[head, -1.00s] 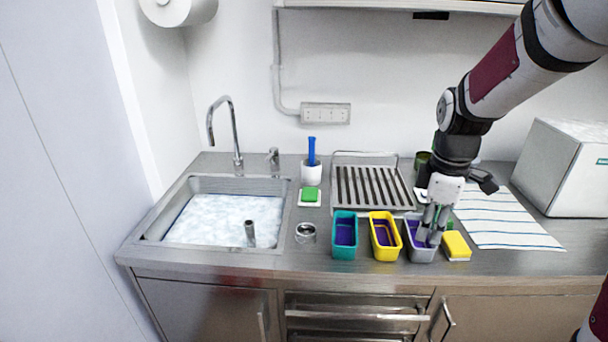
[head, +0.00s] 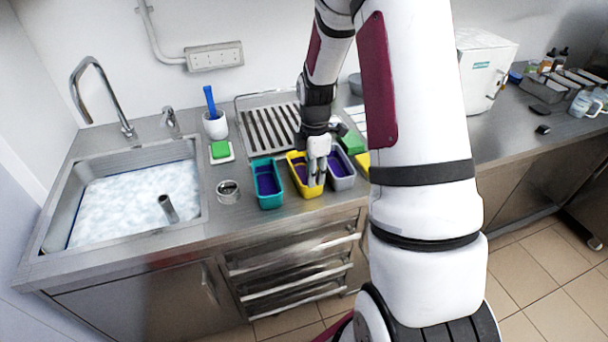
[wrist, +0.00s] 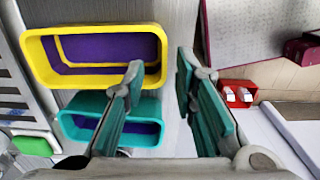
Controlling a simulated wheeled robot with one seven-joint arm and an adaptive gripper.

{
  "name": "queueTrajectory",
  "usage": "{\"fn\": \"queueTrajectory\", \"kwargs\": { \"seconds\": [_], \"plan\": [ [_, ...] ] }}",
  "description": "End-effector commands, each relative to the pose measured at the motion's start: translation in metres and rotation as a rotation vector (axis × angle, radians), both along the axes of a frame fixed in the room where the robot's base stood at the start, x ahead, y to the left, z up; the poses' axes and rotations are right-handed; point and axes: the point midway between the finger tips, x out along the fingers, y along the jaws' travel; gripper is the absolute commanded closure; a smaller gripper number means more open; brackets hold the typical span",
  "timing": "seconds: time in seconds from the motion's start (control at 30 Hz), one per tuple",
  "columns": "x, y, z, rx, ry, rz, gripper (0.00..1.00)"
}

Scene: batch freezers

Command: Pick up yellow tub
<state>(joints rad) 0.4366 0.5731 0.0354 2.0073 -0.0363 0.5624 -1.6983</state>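The yellow tub (head: 311,191) with a purple inside stands upright on the steel counter, between a teal tub (head: 270,202) and a grey tub (head: 346,184). My gripper (head: 317,178) points down at the yellow tub's near right part and covers some of it. In the wrist view the yellow tub (wrist: 95,82) lies at upper left, with the teal tub (wrist: 80,133) below it. There my gripper (wrist: 160,65) is open and empty, with one fingertip over the tub's end and the other outside it. Whether a finger touches the wall cannot be told.
A sink (head: 192,213) full of foam is at the left. A metal ring-like item (head: 228,192), a green sponge (head: 220,150) and a slatted rack (head: 268,130) stand near the tubs. A white box (head: 480,65) stands further right. My arm hides part of the counter.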

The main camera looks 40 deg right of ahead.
Motion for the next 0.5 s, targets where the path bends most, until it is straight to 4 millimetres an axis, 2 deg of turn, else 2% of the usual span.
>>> {"fn": "queueTrajectory", "kwargs": {
  "seconds": [0.17, 0.5],
  "plan": [
    [-0.001, 0.0, -0.01, 0.0, 0.002, 0.001, 0.74],
    [-0.002, -0.001, -0.051, 0.001, 0.001, 0.0, 0.74]
  ]
}}
